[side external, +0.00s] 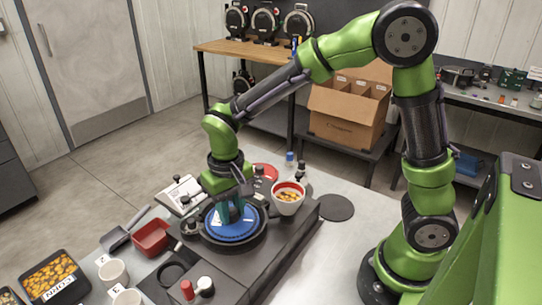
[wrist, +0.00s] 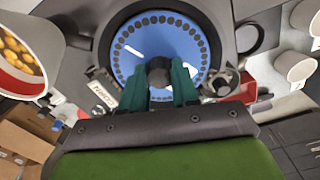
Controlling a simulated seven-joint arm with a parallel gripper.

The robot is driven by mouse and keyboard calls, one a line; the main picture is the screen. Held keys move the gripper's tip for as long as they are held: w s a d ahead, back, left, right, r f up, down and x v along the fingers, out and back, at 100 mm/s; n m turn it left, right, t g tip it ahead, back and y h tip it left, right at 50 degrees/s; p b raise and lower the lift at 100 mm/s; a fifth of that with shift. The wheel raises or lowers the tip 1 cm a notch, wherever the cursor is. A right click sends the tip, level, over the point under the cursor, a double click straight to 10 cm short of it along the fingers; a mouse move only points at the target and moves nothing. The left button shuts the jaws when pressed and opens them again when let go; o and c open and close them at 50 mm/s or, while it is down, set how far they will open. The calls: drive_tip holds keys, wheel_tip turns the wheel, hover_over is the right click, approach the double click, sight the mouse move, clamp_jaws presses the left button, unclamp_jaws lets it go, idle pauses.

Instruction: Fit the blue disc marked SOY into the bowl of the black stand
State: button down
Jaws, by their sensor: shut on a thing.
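The blue disc (side external: 232,226) lies level in or just over the round bowl of the black stand (side external: 281,228); I cannot tell if it is fully seated. In the wrist view the blue disc (wrist: 188,42) shows a ring of small holes near its edge, inside the dark bowl rim (wrist: 216,36). My gripper (side external: 235,207) points down at the disc's middle. In the wrist view its teal fingers (wrist: 160,78) are shut on the dark hub at the disc's centre. No SOY marking is readable on the disc.
A white cup of orange seeds (side external: 288,199) stands right of the bowl. A red disc (side external: 265,171) lies behind. A red bin (side external: 151,238), a scoop (side external: 117,238), a CORN tray (side external: 52,277) and white cups (side external: 113,272) are at left. Red and white knobs (side external: 205,286) stand in front.

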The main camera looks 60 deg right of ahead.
sight(231, 210)
drive_tip(key=shift+f, duration=0.4)
drive_tip(key=c, duration=0.5)
unclamp_jaws()
drive_tip(key=shift+r, duration=0.15)
drive_tip(key=shift+r, duration=2.9)
drive_tip(key=shift+s+d+n+t+y, duration=0.15)
drive_tip(key=shift+s+n+t+y, duration=0.2)
drive_tip(key=shift+s, duration=0.45)
drive_tip(key=shift+s+d+r+m+t+y, duration=0.2)
drive_tip(key=shift+s+d+r+m+t, duration=0.1)
drive_tip(key=shift+s+d+r+t, duration=1.1)
drive_tip(key=shift+s+d+r+m+t+y, duration=0.25)
drive_tip(key=shift+s+d+r+t, duration=0.65)
drive_tip(key=shift+s+r, duration=0.85)
drive_tip(key=shift+s+d+r+m+t+y, duration=0.25)
drive_tip(key=shift+s+d+r+t, duration=1)
drive_tip(key=shift+s, duration=0.7)
